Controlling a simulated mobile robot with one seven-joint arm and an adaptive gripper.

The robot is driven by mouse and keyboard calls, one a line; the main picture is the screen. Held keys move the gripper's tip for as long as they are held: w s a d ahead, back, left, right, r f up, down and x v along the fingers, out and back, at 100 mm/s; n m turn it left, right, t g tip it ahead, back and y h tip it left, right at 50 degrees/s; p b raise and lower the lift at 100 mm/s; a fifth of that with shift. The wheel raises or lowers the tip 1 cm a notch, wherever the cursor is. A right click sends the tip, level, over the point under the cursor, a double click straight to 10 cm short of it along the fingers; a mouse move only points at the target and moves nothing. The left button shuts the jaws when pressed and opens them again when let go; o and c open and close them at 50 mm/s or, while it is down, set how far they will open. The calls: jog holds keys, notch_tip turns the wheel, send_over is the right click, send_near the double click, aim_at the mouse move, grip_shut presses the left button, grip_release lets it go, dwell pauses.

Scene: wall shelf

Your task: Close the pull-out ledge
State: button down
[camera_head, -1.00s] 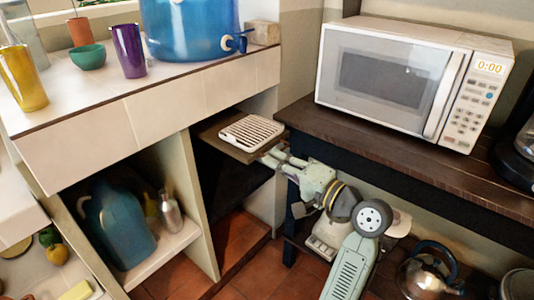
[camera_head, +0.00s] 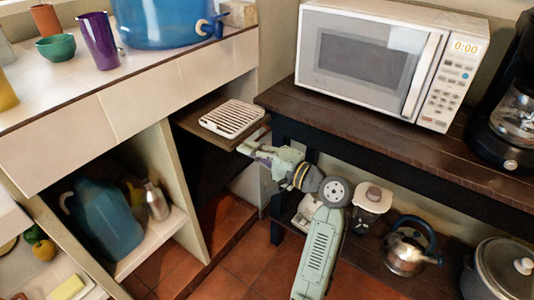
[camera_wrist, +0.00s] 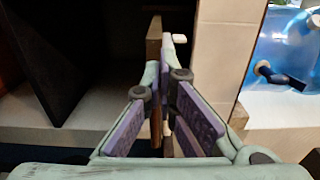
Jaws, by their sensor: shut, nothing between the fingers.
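The pull-out ledge (camera_head: 190,121) is a brown board sticking out of the opening under the tiled counter. A white slatted rack (camera_head: 232,118) lies on it. My gripper (camera_head: 246,147) is shut and empty, with its fingertips at the ledge's front edge, beside the right corner. In the wrist view, the ledge (camera_wrist: 154,38) shows as a narrow upright brown strip just beyond and left of my shut fingertips (camera_wrist: 167,45). A small white bit of the rack (camera_wrist: 180,38) shows there too. I cannot tell whether the fingertips touch the ledge.
A dark wooden table (camera_head: 400,150) with a microwave (camera_head: 370,65) stands close on the right, its leg (camera_head: 277,200) near my arm. A blue water dispenser (camera_head: 165,22) stands on the counter. A lower shelf holds a blue jug (camera_head: 105,220), a kettle (camera_head: 405,250) stands below the table.

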aim_at(177, 114)
jog(key=shift+x, duration=0.95)
jog(key=x, duration=2.6)
jog(key=shift+w+a, duration=0.1)
jog(key=shift+a, duration=0.1)
jog(key=shift+r, duration=0.2)
jog(key=shift+p, duration=0.3)
